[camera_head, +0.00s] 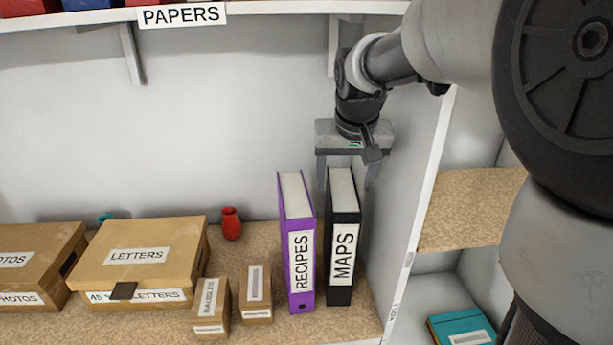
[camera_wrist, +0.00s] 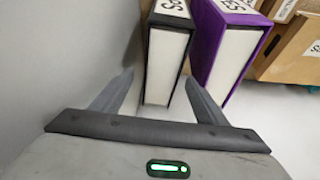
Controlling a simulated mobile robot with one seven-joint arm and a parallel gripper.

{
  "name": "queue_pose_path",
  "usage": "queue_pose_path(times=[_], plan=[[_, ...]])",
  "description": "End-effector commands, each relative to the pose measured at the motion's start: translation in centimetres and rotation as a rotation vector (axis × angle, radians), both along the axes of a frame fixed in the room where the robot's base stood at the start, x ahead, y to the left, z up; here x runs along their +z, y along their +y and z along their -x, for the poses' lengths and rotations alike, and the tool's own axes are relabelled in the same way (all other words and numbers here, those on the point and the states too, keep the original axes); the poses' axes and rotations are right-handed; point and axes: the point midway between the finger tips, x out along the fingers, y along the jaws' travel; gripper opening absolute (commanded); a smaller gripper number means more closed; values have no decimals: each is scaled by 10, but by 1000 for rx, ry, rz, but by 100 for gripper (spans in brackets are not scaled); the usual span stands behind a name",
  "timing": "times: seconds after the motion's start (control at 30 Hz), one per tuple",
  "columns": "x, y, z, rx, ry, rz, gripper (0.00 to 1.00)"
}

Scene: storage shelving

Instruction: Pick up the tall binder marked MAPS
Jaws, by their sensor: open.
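The black MAPS binder (camera_head: 342,240) stands upright on the shelf, its white label facing out. The purple RECIPES binder (camera_head: 299,245) stands upright just left of it. My gripper (camera_head: 345,180) is open above the MAPS binder, fingers pointing down. In the wrist view my gripper (camera_wrist: 160,90) has its two fingers spread on either side of the top of the MAPS binder (camera_wrist: 166,65). The right finger there lies by the gap towards the RECIPES binder (camera_wrist: 228,50). I cannot tell how far the fingertips reach down beside the binder.
The shelf's side wall (camera_head: 410,210) stands close right of the MAPS binder. Small cardboard boxes (camera_head: 256,295), a LETTERS box (camera_head: 140,255) and a red vase (camera_head: 231,223) stand to the left. The PAPERS shelf (camera_head: 270,8) runs overhead.

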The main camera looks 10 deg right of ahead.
Motion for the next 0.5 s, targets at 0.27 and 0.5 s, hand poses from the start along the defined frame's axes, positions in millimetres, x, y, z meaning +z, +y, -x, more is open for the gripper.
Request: queue_pose_path(times=[0.27,0.5], plan=[[-39,1,-9,0,4,0,67],[-48,1,-14,0,0,0,67]])
